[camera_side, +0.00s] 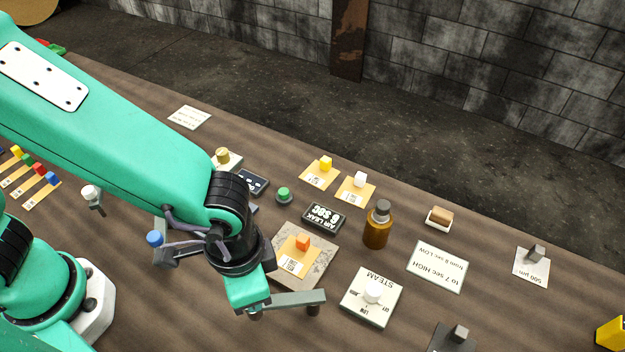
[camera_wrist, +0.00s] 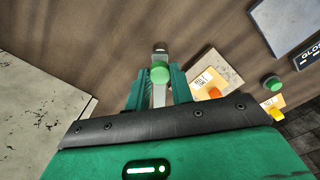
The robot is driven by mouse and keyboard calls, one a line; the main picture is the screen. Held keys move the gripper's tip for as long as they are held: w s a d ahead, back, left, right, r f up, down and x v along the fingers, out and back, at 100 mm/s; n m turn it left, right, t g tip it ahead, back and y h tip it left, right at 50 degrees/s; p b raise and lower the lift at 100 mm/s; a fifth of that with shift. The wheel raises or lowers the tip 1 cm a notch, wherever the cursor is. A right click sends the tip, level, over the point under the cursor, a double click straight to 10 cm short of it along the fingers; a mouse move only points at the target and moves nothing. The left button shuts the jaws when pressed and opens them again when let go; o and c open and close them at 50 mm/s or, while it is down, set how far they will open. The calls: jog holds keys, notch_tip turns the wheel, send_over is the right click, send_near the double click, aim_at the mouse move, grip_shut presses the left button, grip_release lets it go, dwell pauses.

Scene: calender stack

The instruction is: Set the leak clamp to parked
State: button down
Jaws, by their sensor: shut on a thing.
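My gripper (camera_wrist: 158,88) points down over the front middle of the table, left of the STEAM plate (camera_side: 371,297). In the wrist view its two green fingers are closed around a pale grey bar with a round green knob (camera_wrist: 159,73). A darker cylinder (camera_wrist: 160,47) shows beyond the knob.
An orange block (camera_side: 302,242) stands on a card on the slab (camera_side: 318,262). The AIR LEAK sign (camera_side: 323,217), green button (camera_side: 283,195) and amber bottle (camera_side: 377,228) are behind. A blue knob (camera_side: 155,239) is left.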

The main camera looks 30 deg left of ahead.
jog(key=shift+s+d+r+n, duration=0.1)
jog(key=shift+s+d+n, duration=0.25)
jog(key=shift+n, duration=0.25)
jog(key=c, duration=1.2)
grip_release()
jog(key=shift+r, duration=0.1)
jog(key=shift+r, duration=3.8)
